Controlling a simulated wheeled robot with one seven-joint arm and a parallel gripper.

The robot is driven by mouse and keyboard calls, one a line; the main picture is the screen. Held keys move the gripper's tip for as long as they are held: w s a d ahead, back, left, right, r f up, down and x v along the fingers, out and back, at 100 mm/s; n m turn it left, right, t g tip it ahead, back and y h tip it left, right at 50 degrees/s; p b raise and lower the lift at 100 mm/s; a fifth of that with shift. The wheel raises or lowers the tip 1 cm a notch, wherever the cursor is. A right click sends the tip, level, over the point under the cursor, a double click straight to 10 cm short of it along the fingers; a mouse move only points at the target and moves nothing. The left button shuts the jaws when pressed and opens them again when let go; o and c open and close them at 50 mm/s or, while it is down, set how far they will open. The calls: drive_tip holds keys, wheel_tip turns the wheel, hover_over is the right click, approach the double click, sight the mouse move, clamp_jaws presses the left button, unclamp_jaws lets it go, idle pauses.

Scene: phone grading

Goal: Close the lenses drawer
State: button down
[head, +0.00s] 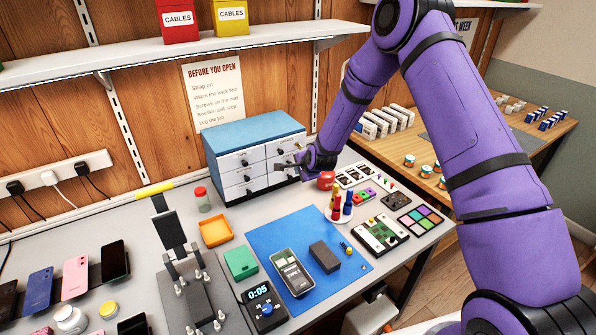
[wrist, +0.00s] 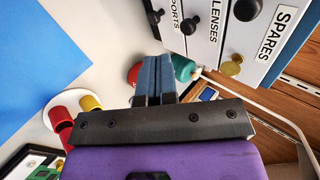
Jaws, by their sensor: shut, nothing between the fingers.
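The drawer cabinet (head: 255,130) has a blue top and white drawer fronts in two columns. In the wrist view the lenses drawer (wrist: 212,42), labelled LENSES, lies between the PORTS and SPARES fronts, with a dark round knob. In the head view my gripper hides part of the right column, and I cannot tell how far the lenses drawer stands out. My gripper (head: 280,166) is in front of that column. Its fingers (wrist: 155,72) are shut together and empty, close to the drawer fronts; no clear contact shows.
A red container (head: 326,180) stands just below my gripper. A white round stand (head: 338,214) with red, blue and yellow pieces is in front of it. An orange tray (head: 215,231) and a blue mat (head: 275,236) lie nearer. A shelf (head: 200,50) runs above.

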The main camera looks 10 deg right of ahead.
drive_tip(key=s+d+r+n+g, duration=0.1)
drive_tip(key=s+d+r+n, duration=0.15)
drive_tip(key=s+r, duration=0.55)
drive_tip(key=s+d+r+n+h, duration=0.1)
drive_tip(key=s+r+n, duration=0.3)
drive_tip(key=r, duration=0.8)
drive_tip(key=s+d+r+n+g, duration=0.1)
drive_tip(key=s+d+r+n, duration=0.1)
drive_tip(key=s+r, duration=0.65)
drive_tip(key=s+d+r+n, duration=0.1)
drive_tip(key=s+r, duration=0.3)
drive_tip(key=s, duration=0.5)
drive_tip(key=s+d+r+n+g, duration=0.1)
drive_tip(key=s+d+r+n, duration=0.1)
drive_tip(key=s, duration=0.7)
drive_tip(key=s+d+r+n+h, duration=0.1)
drive_tip(key=s+d+r+n, duration=0.1)
drive_tip(key=s+r, duration=0.3)
drive_tip(key=shift+s+d+r+n+g, duration=0.15)
drive_tip(key=shift+s+r+n+g, duration=0.5)
drive_tip(key=shift+s, duration=1.75)
drive_tip(key=shift+f+t, duration=0.25)
drive_tip(key=shift+f, duration=0.05)
